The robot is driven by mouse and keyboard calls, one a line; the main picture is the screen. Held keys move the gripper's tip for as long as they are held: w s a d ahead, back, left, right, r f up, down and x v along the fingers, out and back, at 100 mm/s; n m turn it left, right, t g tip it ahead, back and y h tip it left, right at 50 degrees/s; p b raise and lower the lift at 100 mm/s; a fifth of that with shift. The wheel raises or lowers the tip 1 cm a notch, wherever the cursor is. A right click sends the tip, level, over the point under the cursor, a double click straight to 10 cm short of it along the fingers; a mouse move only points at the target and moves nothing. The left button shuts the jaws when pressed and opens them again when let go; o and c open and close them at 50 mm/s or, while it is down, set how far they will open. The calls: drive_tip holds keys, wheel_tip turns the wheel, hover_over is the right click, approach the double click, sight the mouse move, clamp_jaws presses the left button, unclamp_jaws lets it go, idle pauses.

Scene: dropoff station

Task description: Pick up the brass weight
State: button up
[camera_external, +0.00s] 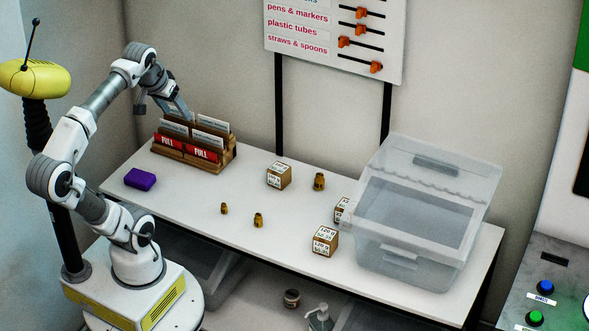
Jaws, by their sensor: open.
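Three small brass weights stand upright on the white table. One brass weight (224,208) is left of the middle. A second brass weight (258,220) is just right of it and nearer the front edge. My gripper (181,112) is above and behind the wooden card holder at the table's left, well away from all three weights. It is open. Its fingertips are small and partly hidden near the cards.
The wooden card holder (226,157) bears cards and red "FULL" labels. A purple block (140,179) lies at left. Labelled boxes stand at the middle (279,176) and right (325,241), one partly behind a clear lidded bin (405,245). The table (195,190) is clear around the front weights.

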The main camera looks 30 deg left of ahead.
wheel_tip(320, 180, up, 12)
drive_tip(key=r, duration=0.1)
drive_tip(key=w+d+m+t+y+b, duration=0.2)
drive_tip(key=w+d+m+b, duration=0.15)
drive_tip(key=w+m, duration=0.75)
drive_tip(key=w+d+m+t+y+b, duration=0.2)
drive_tip(key=w+d+m+b, duration=0.15)
drive_tip(key=w+m, duration=0.8)
drive_tip(key=w+d+f+m+t+b, duration=0.1)
drive_tip(key=w+d+m+t+b, duration=0.2)
drive_tip(key=w+d+m, duration=0.85)
drive_tip(key=n, duration=0.2)
approach(318, 178)
drive_tip(key=b+x, duration=0.1)
drive_tip(key=x, duration=0.7)
drive_tip(key=shift+b+x, duration=0.4)
drive_tip(key=shift+x, duration=2.75)
drive_tip(key=shift+w+d+r, duration=0.1)
drive_tip(key=shift+w+r, duration=0.05)
